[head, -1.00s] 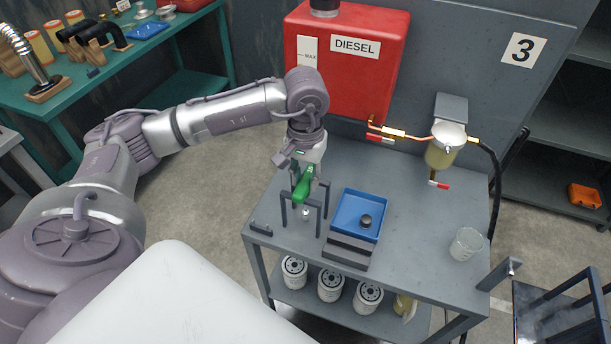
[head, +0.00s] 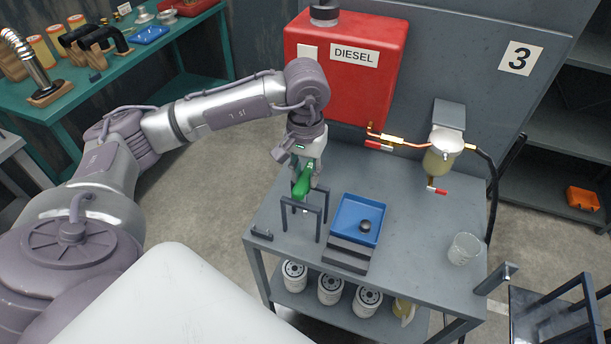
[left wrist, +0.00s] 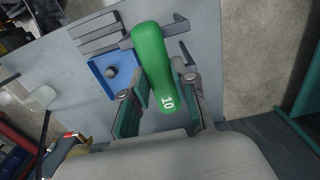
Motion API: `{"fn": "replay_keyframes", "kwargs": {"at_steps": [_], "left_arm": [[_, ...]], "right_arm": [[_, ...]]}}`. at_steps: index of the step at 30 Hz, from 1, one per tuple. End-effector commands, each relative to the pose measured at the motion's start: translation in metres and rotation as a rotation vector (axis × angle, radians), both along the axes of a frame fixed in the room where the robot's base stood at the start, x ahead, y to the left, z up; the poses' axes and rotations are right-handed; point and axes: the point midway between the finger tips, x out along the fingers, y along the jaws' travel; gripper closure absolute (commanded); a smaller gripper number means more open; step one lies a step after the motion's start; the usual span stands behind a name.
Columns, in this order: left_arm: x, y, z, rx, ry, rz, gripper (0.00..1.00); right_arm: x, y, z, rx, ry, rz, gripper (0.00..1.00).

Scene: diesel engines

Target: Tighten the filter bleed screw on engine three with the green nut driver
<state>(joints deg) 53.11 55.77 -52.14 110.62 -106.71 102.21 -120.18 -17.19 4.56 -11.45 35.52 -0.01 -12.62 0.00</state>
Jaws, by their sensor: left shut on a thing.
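The green nut driver (head: 302,181) is held in my left gripper (head: 305,172), above the dark rack (head: 318,212) on the grey bench. In the left wrist view the green handle (left wrist: 152,65), marked 10, lies between the two fingers of the gripper (left wrist: 160,95). The lower end of the driver is mostly hidden. The filter (head: 440,152), with a pale top and amber bowl, hangs on the panel marked 3. The bleed screw is too small to make out. A red-handled valve (head: 437,190) sits below the bowl. My right gripper is not in view.
A blue tray (head: 345,212) holding a dark round part (head: 365,226) lies right of the rack. A clear beaker (head: 463,249) stands near the bench's right edge. A red diesel tank (head: 350,80) and copper line (head: 405,141) are behind.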

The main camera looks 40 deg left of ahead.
Motion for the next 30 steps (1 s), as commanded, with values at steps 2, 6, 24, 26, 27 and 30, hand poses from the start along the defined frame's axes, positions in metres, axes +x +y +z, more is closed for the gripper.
{"fn": "replay_keyframes", "kwargs": {"at_steps": [2, 6, 24, 26, 27, 30], "left_arm": [[0.0, 0.0, 0.012, -0.001, -0.002, 0.0, 1.0], [0.0, 0.0, 0.026, 0.001, -0.003, 0.0, 1.0], [0.0, 0.0, 0.086, 0.0, -0.002, 0.0, 1.0], [0.0, 0.0, 0.092, 0.0, -0.002, 0.0, 1.0], [0.0, 0.0, 0.096, -0.001, -0.002, 0.0, 1.0], [0.001, 0.0, 0.106, 0.0, -0.003, 0.0, 1.0]], "right_arm": [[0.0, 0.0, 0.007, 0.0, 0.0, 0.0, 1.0], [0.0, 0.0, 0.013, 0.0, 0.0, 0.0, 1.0], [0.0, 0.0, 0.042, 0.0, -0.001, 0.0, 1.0], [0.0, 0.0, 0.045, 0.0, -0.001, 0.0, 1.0], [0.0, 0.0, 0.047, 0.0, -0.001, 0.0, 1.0], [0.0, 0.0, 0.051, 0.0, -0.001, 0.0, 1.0]]}}
